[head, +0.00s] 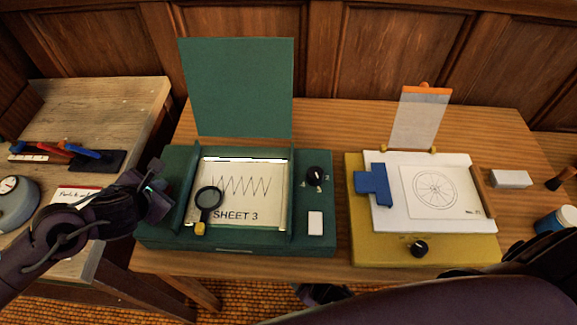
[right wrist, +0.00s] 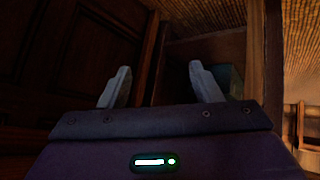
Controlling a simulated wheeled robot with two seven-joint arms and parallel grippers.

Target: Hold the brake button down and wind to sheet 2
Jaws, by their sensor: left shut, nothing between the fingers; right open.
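The green drafting box (head: 312,247) stands on the wooden table with its lid (head: 240,85) raised. Its window shows a paper sheet (head: 270,205) with a zigzag line and the words SHEET 3. A black knob (head: 317,176) and a white rectangular block or button (head: 315,223) are on its right side. I cannot tell which part is the brake button. My left gripper (head: 160,190) is shut and empty at the box's left side, hiding part of it; contact is unclear. My right gripper (right wrist: 160,80) is open and empty in the right wrist view, facing a dark wooden area.
A yellow board (head: 375,250) with a wheel drawing, blue block (head: 373,185) and black knob (head: 418,249) stands to the right. A white block (head: 511,179) lies beyond it. A side table (head: 95,95) is left.

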